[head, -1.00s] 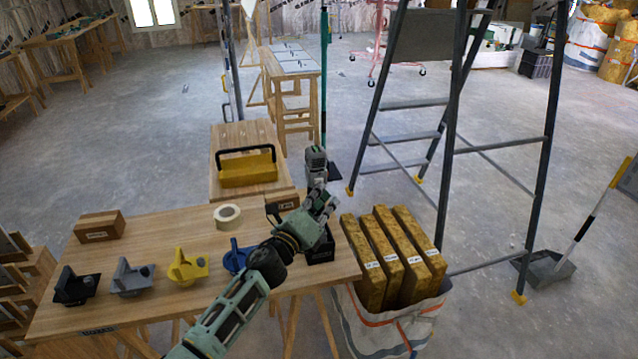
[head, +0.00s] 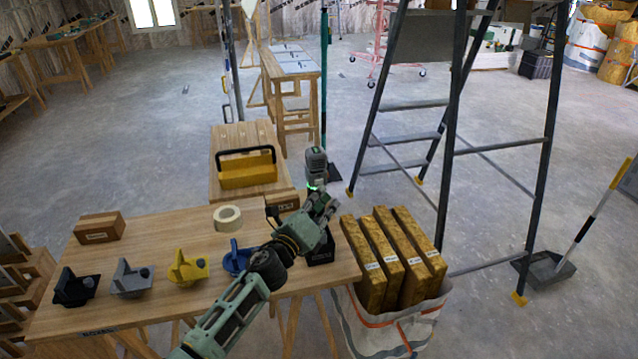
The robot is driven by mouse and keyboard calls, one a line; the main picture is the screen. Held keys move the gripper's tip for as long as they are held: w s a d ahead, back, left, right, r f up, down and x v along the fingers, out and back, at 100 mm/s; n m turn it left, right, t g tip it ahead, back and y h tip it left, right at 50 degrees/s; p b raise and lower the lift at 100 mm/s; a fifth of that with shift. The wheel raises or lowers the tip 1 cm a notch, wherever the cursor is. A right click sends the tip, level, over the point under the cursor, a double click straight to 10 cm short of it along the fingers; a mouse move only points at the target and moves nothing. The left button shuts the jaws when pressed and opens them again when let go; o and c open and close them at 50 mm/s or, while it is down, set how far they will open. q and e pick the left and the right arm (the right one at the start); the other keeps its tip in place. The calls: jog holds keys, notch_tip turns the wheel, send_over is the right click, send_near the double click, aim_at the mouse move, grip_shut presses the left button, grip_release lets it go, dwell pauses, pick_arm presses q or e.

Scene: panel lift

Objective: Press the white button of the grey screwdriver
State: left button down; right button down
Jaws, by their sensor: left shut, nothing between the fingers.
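The grey screwdriver (head: 316,166) stands upright near the right end of the wooden table, its grey top showing above my gripper. A small green light glows on it just above my fingers. My left gripper (head: 325,203) is shut and empty, in front of the lower part of the screwdriver and close to it. I cannot tell whether the fingertips touch it. The white button cannot be made out; my gripper covers much of that part. My right gripper is not in view.
The table (head: 165,235) carries a tape roll (head: 227,217), a cardboard box (head: 99,228) and black, grey, yellow and blue tools along its front. A yellow toolbox (head: 248,172) stands behind. A bag of yellow slabs (head: 390,330) and a stepladder (head: 450,150) stand on the right.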

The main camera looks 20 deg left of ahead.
pick_arm(q)
jog(key=shift+s+d, duration=0.15)
jog(key=shift+s+d+p, duration=0.15)
jog(key=shift+s+d, duration=0.4)
jog(key=shift+s, duration=0.25)
jog(key=shift+s+d+p, duration=0.2)
jog(key=shift+s+d, duration=0.3)
jog(key=shift+s, duration=0.35)
jog(key=shift+s+d+p, duration=0.15)
jog(key=shift+s+d, duration=0.4)
jog(key=shift+s, duration=0.25)
